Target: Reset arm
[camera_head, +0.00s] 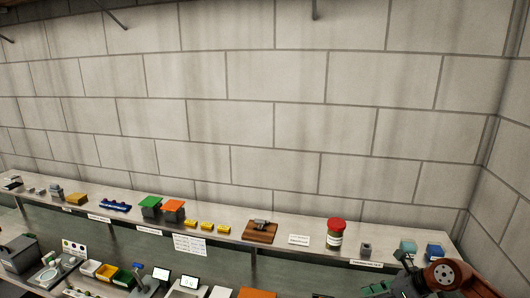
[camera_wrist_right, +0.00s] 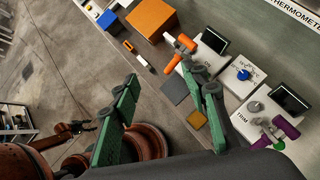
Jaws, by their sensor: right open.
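My right gripper (camera_wrist_right: 160,78) shows in the right wrist view with its two green fingers wide apart and nothing between them. It hangs above the floor and the bench edge, apart from the items there. In the head view, part of my right arm (camera_head: 443,275) enters at the lower right corner, close to the shelf's right end. At the left of the right wrist view, a reddish arm of mine ends in a small dark gripper (camera_wrist_right: 88,127); its fingers are too small to read. My left arm does not show in the head view.
A long shelf (camera_head: 380,246) along the block wall carries a red-lidded jar (camera_head: 335,233), a wooden board (camera_head: 260,231) and green and orange boxes. The bench below holds small displays (camera_head: 189,282) and bins. The wrist view shows an orange box (camera_wrist_right: 152,18) and open floor at left.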

